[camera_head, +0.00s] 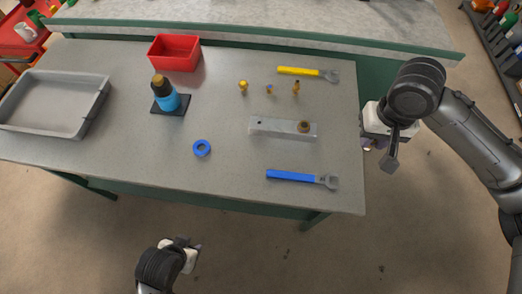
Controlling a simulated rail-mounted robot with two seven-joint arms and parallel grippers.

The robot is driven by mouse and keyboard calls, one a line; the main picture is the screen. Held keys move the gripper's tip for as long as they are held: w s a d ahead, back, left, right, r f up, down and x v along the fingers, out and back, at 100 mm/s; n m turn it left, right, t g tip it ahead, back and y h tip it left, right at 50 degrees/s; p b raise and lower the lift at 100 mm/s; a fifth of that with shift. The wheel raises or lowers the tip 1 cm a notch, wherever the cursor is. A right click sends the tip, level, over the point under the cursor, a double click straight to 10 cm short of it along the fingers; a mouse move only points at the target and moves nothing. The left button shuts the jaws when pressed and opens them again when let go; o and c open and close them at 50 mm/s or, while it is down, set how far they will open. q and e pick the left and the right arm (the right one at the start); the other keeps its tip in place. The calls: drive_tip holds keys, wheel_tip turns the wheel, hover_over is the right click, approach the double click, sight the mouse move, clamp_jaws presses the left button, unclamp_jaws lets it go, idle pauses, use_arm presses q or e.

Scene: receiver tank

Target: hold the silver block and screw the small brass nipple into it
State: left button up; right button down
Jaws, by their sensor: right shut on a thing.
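The silver block (280,129) lies on the grey table, right of the middle, with a brass fitting (304,127) on its right end and a small dark hole near its left end. Behind it stand several small brass parts: one at the left (243,87), a bluish one in the middle (268,89) and one at the right (296,87). I cannot tell which is the nipple. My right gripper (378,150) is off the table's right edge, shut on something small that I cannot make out. My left gripper (190,249) is in front of the table, its jaws unclear.
A yellow wrench (300,71) lies behind the block and a blue wrench (295,176) in front. A blue ring (201,148), a blue bottle (167,97) on a dark pad, a red bin (175,53) and a grey tray (50,103) are further left. The front middle of the table is clear.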

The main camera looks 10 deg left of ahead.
drive_tip(key=shift+f, duration=0.2)
idle(0.6)
drive_tip(key=shift+w+a+r, duration=0.1)
drive_tip(key=shift+a+r, duration=0.05)
drive_tip(key=shift+r, duration=0.2)
drive_tip(key=w+a+n, duration=0.1)
drive_tip(key=w+a, duration=0.3)
drive_tip(key=a, duration=0.9)
drive_tip(key=shift+w+f+m, duration=0.95)
drive_tip(key=shift+f+m, duration=0.2)
drive_tip(key=shift+f, duration=0.1)
drive_tip(key=shift+w+f+m, duration=0.95)
drive_tip(key=shift+f+m, duration=0.25)
drive_tip(key=shift+w+f+m, duration=0.95)
drive_tip(key=shift+f+m, duration=0.2)
drive_tip(key=shift+f, duration=0.1)
drive_tip(key=shift+a+r, duration=0.1)
drive_tip(key=shift+r, duration=1.3)
